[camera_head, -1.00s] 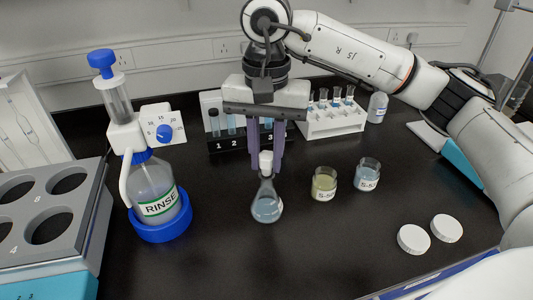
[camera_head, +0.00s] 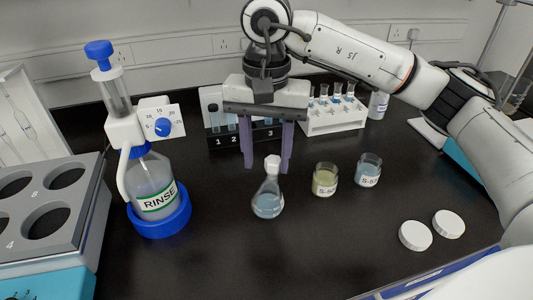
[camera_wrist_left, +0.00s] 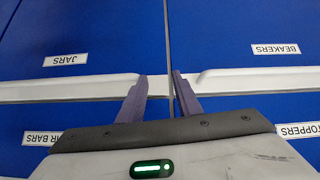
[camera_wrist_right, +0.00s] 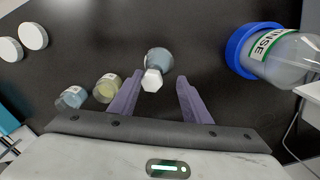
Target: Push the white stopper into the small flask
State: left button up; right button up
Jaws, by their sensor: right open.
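The small flask (camera_head: 268,200) is conical, holds pale blue liquid, and stands upright on the black bench. The white stopper (camera_head: 272,162) sits in its neck; how deep it sits I cannot tell. The right wrist view also shows the flask (camera_wrist_right: 160,60) and the stopper (camera_wrist_right: 152,80) from above. My right gripper (camera_head: 267,166) is open, its purple fingers spread apart behind the stopper and touching nothing. It also shows in the right wrist view (camera_wrist_right: 160,85). My left gripper (camera_wrist_left: 160,76) is open and empty in front of blue drawers, away from the bench top.
The RINSE bottle (camera_head: 155,190) in its blue base stands left of the flask. Two small jars, one yellowish (camera_head: 325,180) and one blue (camera_head: 368,170), stand to the right. Two white lids (camera_head: 415,236) lie at front right. Tube racks (camera_head: 335,117) stand behind. The front middle is clear.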

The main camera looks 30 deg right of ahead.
notch_tip(320, 180, up, 8)
jog(key=p, duration=0.5)
dwell(0.5)
